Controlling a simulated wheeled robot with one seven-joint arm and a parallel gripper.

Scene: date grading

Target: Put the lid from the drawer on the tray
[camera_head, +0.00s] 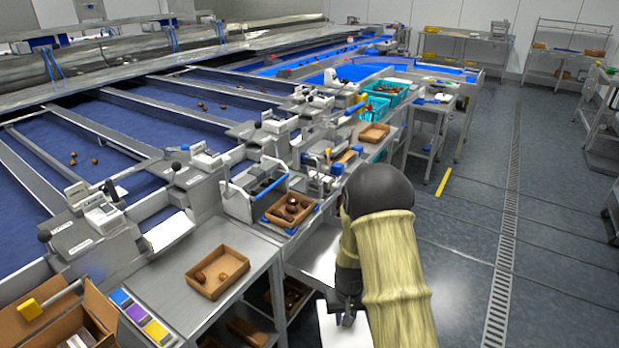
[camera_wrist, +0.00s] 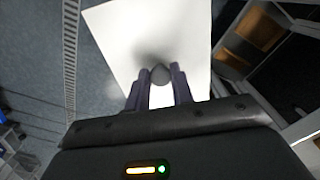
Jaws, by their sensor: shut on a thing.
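A flat white lid (camera_wrist: 125,40) with a small grey knob (camera_wrist: 160,74) fills the middle of the wrist view. My gripper (camera_wrist: 160,88) is shut on the knob, one finger on either side. In the head view part of the white lid (camera_head: 329,328) shows below my gripper (camera_head: 346,305), beside the bench's right side; my arm hides the rest. A brown tray (camera_head: 206,289) with a few dates lies on the near bench. Another brown tray (camera_head: 271,222) with dates stands farther back. I cannot tell which tray is meant. No open drawer is clearly visible.
A colour card (camera_head: 141,317) and a cardboard box (camera_head: 103,308) lie left of the near tray. Several more brown trays sit on shelves under the bench. Machine parts line the bench's left side. The floor (camera_head: 466,250) on the right is open.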

